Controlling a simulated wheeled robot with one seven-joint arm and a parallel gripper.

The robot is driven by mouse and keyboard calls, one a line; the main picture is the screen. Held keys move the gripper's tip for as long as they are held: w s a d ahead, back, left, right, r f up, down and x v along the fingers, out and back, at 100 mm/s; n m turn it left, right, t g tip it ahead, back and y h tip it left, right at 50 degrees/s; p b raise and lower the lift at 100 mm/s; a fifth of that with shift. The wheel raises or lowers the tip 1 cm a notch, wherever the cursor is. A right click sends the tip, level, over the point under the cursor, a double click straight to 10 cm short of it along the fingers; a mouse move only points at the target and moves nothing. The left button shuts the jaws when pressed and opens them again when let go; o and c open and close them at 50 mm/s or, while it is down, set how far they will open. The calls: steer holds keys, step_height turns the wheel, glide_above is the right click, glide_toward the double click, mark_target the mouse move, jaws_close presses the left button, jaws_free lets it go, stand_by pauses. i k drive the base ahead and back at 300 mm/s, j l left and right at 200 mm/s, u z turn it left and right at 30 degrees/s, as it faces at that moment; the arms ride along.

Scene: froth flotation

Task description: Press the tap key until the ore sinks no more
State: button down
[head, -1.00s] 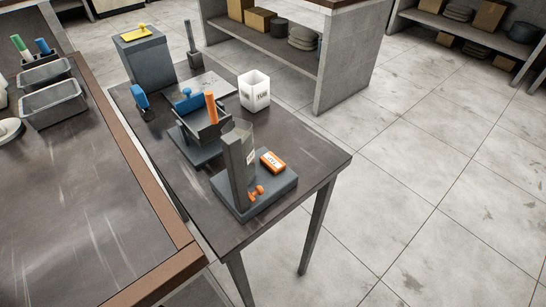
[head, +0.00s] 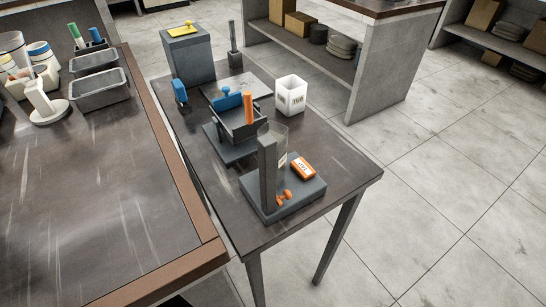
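The tap key (head: 304,167) is an orange block with a dark-lettered white label, lying on the right part of a grey base (head: 310,194) on the small dark table. A clear column (head: 279,144) with a grey upright (head: 267,175) stands on the same base, left of the key. An orange valve knob (head: 284,197) sits low at the front of the column. Whether ore is inside the column is too small to tell. My gripper is not in view.
Behind the base stand a black cell with an orange handle (head: 248,108) and a white tub (head: 291,94). A grey bin with a yellow-handled lid (head: 187,54) is at the back. A larger brown-edged table (head: 100,200) is at left. Floor at right is clear.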

mark_target(299, 166)
steer(key=j+z, duration=0.1)
steer(key=j, duration=0.4)
steer(key=k+j+z, duration=0.1)
steer(key=j, duration=0.4)
steer(key=k+j, duration=0.15)
steer(key=j, duration=0.3)
steer(key=k+j+z, duration=0.15)
steer(key=j, duration=0.35)
steer(key=i, duration=0.05)
